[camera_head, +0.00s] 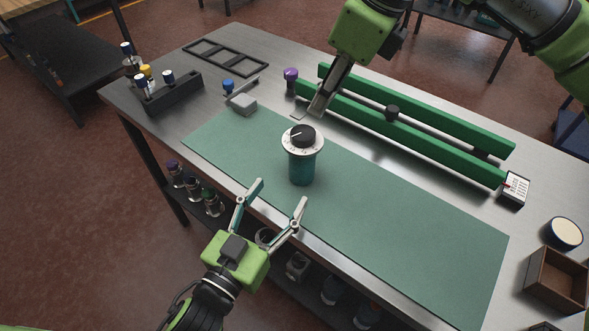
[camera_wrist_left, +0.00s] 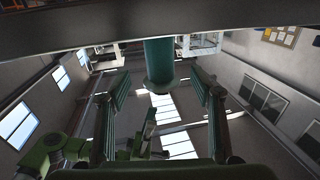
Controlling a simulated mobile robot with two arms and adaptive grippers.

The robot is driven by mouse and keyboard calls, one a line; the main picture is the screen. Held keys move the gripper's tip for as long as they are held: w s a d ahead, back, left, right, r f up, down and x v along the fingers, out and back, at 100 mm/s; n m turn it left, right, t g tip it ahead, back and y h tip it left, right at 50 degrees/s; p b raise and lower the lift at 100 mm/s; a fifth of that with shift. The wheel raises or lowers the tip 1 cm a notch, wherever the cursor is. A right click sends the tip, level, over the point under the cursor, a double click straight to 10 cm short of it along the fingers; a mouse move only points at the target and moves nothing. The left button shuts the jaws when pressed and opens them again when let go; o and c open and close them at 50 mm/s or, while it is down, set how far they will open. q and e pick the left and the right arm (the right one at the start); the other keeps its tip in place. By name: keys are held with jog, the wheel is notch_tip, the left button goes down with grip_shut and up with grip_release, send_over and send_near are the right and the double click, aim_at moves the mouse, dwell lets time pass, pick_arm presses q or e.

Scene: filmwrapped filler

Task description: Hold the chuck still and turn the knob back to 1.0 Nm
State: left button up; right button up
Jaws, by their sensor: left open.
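A teal upright cylinder (camera_head: 302,168), which looks like the chuck, stands on the green mat (camera_head: 400,230). A white marked dial ring (camera_head: 314,145) and a black knob (camera_head: 303,134) sit on its top; the setting is too small to read. My left gripper (camera_head: 282,191) is open at the mat's front edge, its fingertips pointing at the cylinder and short of it. In the left wrist view the cylinder (camera_wrist_left: 160,62) shows between the spread fingers, not touched. My right gripper (camera_head: 319,104) hangs behind the knob, apart from it; its jaw opening is hard to see.
Long green rails (camera_head: 420,133) lie behind the mat. A grey block (camera_head: 243,104), a purple-capped item (camera_head: 291,80) and a dark rack of bottles (camera_head: 172,92) stand at the back left. A wooden box (camera_head: 556,281) and a round cup (camera_head: 564,233) are at right.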

aim_at(296, 170)
pick_arm(q)
jog(key=x, duration=0.9)
jog(key=shift+w+d, duration=0.2)
jog(key=shift+w, duration=0.15)
grip_shut()
jog(key=c, duration=1)
grip_release()
jog(key=shift+c, duration=0.2)
jog(key=c, duration=0.4)
